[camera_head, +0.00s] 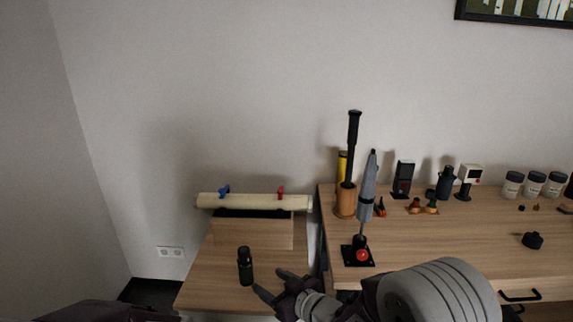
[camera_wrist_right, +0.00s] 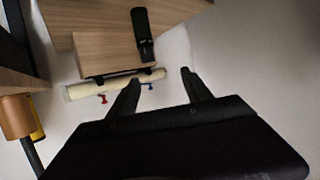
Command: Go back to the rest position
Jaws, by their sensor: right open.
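My right gripper (camera_head: 271,282) is open at the bottom middle of the head view, in front of the desk's left end and right of a black cylinder (camera_head: 245,268). In the right wrist view the two fingers of the right gripper (camera_wrist_right: 160,80) are spread apart with nothing between them. The black cylinder (camera_wrist_right: 141,28) shows beyond the fingers, apart from them. A dark part of my left arm shows at the bottom left of the head view, but its gripper is not visible.
The cylinder stands on a low wooden table (camera_head: 200,285), before a pale roll (camera_head: 255,203) with blue and red pieces. The desk (camera_head: 460,237) at right carries a grey umbrella-like object (camera_head: 368,190), a wooden cup (camera_head: 345,202) and several small items. Bare wall fills the upper left.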

